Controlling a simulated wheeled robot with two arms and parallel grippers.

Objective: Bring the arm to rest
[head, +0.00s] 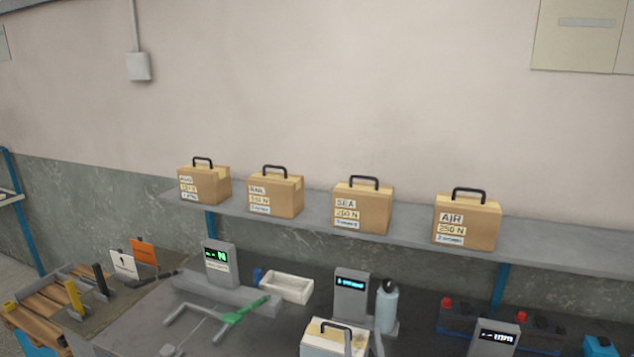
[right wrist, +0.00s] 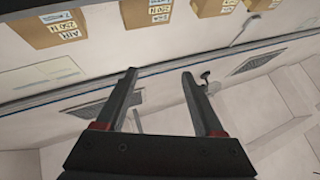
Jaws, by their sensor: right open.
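My right gripper (right wrist: 160,73) is open in the right wrist view. Its two dark fingers stand apart, with nothing held between them. Beyond the fingertips in that view are cardboard boxes along the top edge, including the AIR box (right wrist: 62,30), apart from the fingers. In the head view, grey upright finger-like parts show at the bottom edge by a pale box with a dark handle (head: 318,346); I cannot tell whether they touch it. My left gripper is not in view.
A grey shelf (head: 403,216) carries boxes marked RAIL (head: 284,199), SEA (head: 374,208) and AIR (head: 478,224). Below are grey display units (head: 220,263), a white tray (head: 286,288), a bottle (head: 386,308), a green-handled tool (head: 243,311) and dark batteries (head: 455,320).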

